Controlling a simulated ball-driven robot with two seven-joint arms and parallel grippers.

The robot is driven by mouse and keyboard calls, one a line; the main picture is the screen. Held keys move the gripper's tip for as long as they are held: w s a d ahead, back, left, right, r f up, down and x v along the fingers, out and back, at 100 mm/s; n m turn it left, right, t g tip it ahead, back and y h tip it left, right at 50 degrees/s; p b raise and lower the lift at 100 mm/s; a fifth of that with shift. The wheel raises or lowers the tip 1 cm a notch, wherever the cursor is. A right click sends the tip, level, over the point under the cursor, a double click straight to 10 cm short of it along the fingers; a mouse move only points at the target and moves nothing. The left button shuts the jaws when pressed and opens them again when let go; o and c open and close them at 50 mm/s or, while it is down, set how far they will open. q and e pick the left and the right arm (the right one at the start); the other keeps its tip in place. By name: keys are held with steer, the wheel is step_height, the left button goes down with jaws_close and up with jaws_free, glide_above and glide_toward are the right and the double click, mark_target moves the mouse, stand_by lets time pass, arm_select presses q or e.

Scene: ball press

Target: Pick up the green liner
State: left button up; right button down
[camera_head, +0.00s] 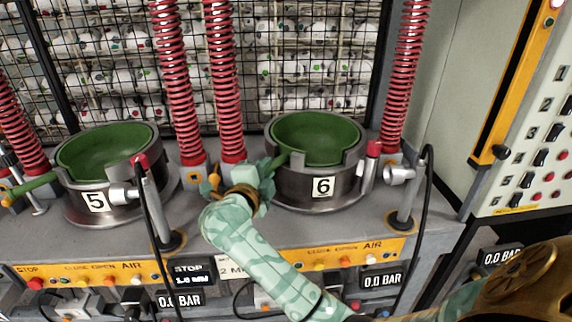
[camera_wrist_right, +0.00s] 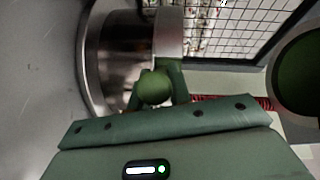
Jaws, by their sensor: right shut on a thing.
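A green liner (camera_head: 316,137) sits inside the metal pot marked 6 (camera_head: 345,186), and its green handle comes out through a gap in the rim at the left. My right gripper (camera_head: 271,166) is at the left side of that pot, shut on the handle. In the right wrist view the rounded green handle end (camera_wrist_right: 153,87) sits between my two fingers. My left gripper is not in view.
Red springs (camera_head: 225,80) stand behind and between the pots. A black-hosed post (camera_head: 155,200) stands between the pots and another (camera_head: 408,195) right of pot 6. Wire mesh (camera_head: 110,60) closes off the back. A button panel (camera_head: 535,130) is at the right.

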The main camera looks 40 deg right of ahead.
step_height(320, 180, up, 18)
steer(key=p, duration=0.5)
